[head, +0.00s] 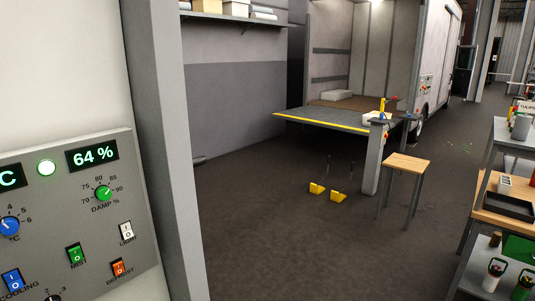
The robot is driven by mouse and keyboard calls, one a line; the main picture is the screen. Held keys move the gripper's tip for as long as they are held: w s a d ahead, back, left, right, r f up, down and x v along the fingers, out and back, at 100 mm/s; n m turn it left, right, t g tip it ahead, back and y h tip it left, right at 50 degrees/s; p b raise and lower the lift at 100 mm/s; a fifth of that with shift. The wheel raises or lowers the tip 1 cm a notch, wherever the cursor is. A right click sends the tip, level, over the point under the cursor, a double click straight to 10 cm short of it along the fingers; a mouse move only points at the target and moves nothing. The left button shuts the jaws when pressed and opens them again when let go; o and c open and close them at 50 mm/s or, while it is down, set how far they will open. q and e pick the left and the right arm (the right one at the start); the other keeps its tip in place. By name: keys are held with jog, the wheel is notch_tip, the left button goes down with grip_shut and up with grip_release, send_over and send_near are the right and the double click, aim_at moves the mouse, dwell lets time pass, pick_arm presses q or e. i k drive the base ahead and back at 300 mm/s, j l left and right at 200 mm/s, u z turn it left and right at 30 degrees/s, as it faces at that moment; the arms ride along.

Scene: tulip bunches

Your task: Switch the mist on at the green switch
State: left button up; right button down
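The green mist switch (75,254) is a small green rocker marked I and O, low on the grey control panel (130,200) at the left of the head view. The word MIST is printed below it. I cannot tell which side of the rocker is pressed. Neither of my grippers shows in this view.
Beside the green switch are a white LIGHT switch (126,232), an orange DEFROST switch (119,268) and a blue COOLING switch (13,280). A grey post (160,130) stands right of the panel. Open floor (260,230) lies beyond, with a stool (408,163) and a truck (425,60).

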aim_at(76, 255)
jog(key=u, duration=1.35)
